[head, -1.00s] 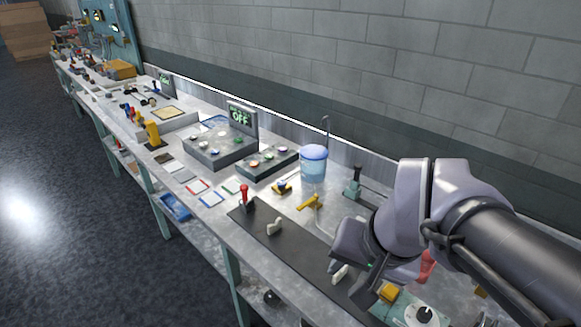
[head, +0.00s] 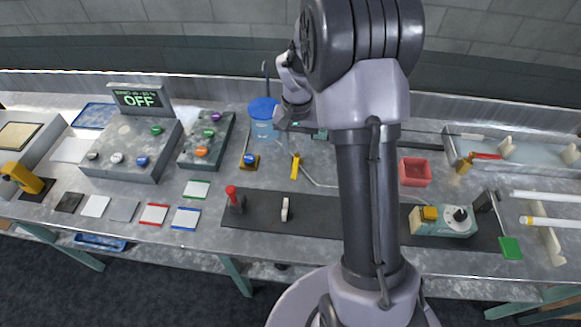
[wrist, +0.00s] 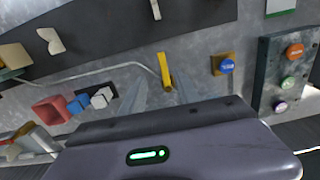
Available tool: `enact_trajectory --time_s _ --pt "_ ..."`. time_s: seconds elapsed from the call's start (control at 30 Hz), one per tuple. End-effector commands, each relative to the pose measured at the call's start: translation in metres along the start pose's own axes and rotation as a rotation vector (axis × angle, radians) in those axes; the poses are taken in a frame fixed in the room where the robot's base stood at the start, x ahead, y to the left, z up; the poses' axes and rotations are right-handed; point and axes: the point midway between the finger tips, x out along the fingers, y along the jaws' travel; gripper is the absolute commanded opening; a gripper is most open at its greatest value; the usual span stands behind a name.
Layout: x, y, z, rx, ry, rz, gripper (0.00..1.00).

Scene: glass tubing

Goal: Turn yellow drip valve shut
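The yellow drip valve (head: 295,167) is a small yellow lever on the bench, with a thin pale tube running from it to the right. Its handle points toward the bench's front edge. It also shows in the wrist view (wrist: 165,70), just beyond my fingers. My gripper (head: 289,122) is above the back of the bench, behind the valve and beside the blue-lidded container (head: 263,119). In the wrist view my gripper's two grey fingers (wrist: 158,92) are spread apart with nothing between them. The valve's base is partly hidden there.
A blue button on a yellow base (head: 249,161) is left of the valve. A dark mat (head: 320,216) with a red-handled lever (head: 234,198) lies in front. A red bin (head: 415,172) is right. A button box (head: 207,140) and a panel reading OFF (head: 140,98) stand left.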

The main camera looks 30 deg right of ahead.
Motion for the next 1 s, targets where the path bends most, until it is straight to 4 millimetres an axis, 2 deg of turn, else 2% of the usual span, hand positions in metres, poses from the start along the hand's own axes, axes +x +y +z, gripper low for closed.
enact_trajectory --time_s 0.03,0.1,0.3,0.5,0.77,0.97,1.0 --pt "0.020 0.000 0.001 0.000 -0.005 0.001 0.38" --pt "0.042 0.000 0.001 -0.001 -0.004 0.001 0.38" --pt "0.088 0.000 0.001 -0.001 -0.001 0.000 0.38" --pt "0.106 -0.001 0.000 0.000 0.000 0.000 0.38" --pt "0.107 -0.001 0.000 0.000 0.001 0.000 0.38" --pt "0.107 -0.001 0.000 0.000 0.001 0.000 0.03" --pt "0.107 -0.001 0.000 0.000 0.001 0.000 0.00"
